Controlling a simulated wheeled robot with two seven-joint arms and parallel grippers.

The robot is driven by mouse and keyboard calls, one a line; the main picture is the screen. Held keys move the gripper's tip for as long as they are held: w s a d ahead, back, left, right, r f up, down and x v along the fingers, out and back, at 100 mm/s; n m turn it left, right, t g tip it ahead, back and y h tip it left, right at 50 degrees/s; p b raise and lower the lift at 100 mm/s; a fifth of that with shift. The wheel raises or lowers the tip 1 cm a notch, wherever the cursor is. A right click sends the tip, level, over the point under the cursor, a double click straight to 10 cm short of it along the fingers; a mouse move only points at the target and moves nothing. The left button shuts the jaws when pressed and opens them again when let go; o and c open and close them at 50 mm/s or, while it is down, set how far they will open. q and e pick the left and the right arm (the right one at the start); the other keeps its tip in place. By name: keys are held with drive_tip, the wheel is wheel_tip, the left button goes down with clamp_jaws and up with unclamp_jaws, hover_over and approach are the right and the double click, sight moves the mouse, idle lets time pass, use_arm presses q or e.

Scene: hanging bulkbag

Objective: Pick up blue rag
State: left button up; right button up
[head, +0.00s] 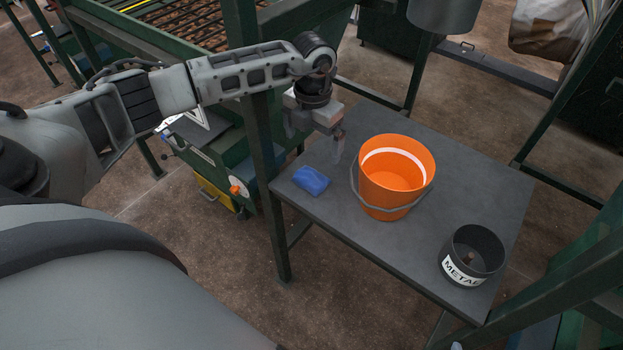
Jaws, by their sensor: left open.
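The blue rag (311,181) lies folded on the left end of the dark grey table (420,255). My left gripper (314,143) hangs above and just behind the rag, with its fingers pointing down. It is open and nothing shows between its fingers. A gap shows between the fingers and the rag in the picture. The gripper's exact height over the table is hard to tell. My right gripper is not in the head view.
An orange bucket (385,196) with a grey handle stands right of the rag. A black pot (470,262) labelled METAL stands at the table's right end. A green frame post (268,190) rises at the table's left edge. The table front between rag and pot is clear.

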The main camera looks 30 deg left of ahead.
use_arm(q)
drive_tip(key=b, duration=0.3)
hover_over(311, 174)
drive_tip(key=f, duration=0.5)
drive_tip(key=shift+d+f, duration=0.2)
drive_tip(key=shift+f, duration=0.55)
drive_tip(key=f+b, duration=0.4)
drive_tip(key=f, duration=0.1)
drive_tip(key=shift+a+b, duration=0.3)
drive_tip(key=shift+f, duration=0.1)
drive_tip(key=c, duration=1)
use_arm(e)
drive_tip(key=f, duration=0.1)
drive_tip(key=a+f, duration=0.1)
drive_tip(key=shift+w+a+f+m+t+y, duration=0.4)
